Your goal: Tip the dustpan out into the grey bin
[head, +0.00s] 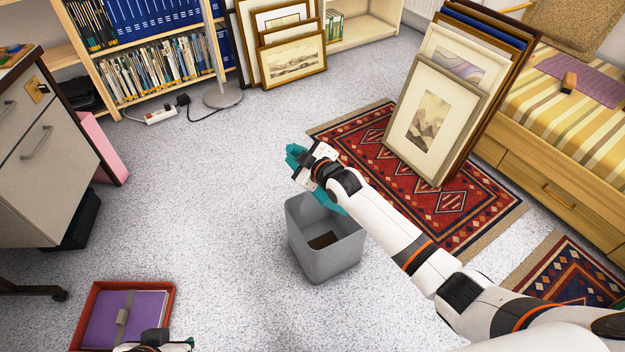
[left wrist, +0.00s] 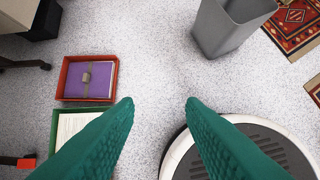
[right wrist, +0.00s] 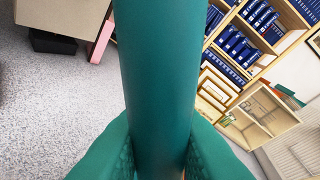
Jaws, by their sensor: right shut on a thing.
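The grey bin (head: 312,262) stands on the carpet, open at the top, with something brown (head: 322,240) at its bottom. It also shows in the left wrist view (left wrist: 215,32). My right gripper (head: 299,158) is above the bin's far rim. In the right wrist view it (right wrist: 160,130) is shut on a teal, round handle-like part (right wrist: 158,65), which I take as the dustpan. A teal piece (head: 331,202) shows below my right wrist over the bin; the arm hides most of the dustpan. My left gripper (left wrist: 159,104) is open and empty, above the floor.
A red tray (head: 91,300) with a purple folder (head: 126,318) lies at lower left, beside a green tray (left wrist: 58,122) with paper. Framed prints (head: 437,120) lean on a red rug (head: 483,200) at right. A desk (head: 45,165) stands left. Carpet around the bin is clear.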

